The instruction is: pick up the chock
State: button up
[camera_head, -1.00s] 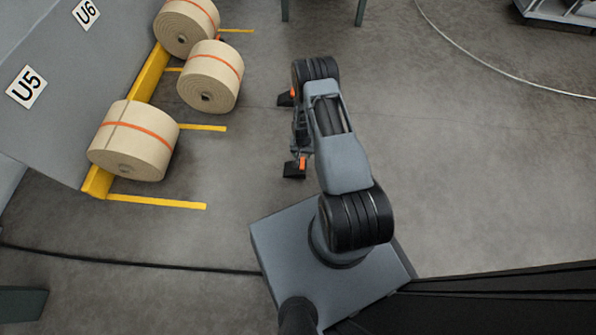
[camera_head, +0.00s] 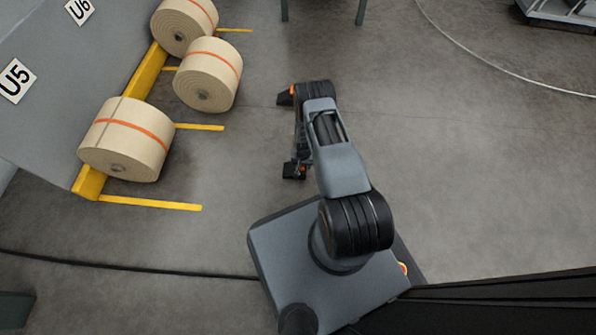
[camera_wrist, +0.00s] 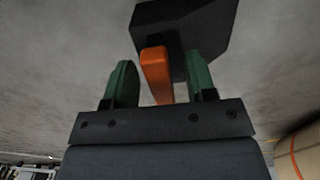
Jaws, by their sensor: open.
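The chock is a dark block with an orange grip. In the wrist view its dark body (camera_wrist: 188,28) is at the top and its orange grip (camera_wrist: 157,74) points down between the two green fingers. My gripper (camera_wrist: 161,78) is open, with one finger on each side of the grip; gaps show beside the grip.
Several cream rolls with orange bands, such as the near roll (camera_head: 125,140), stand at the left by a yellow rail (camera_head: 146,77). Yellow lines (camera_head: 150,203) mark the floor. A dark cable (camera_head: 130,265) crosses the floor.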

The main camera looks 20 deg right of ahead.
jog(key=shift+f, duration=0.2)
grip_shut()
dwell(0.3)
jog(key=shift+r, duration=0.15)
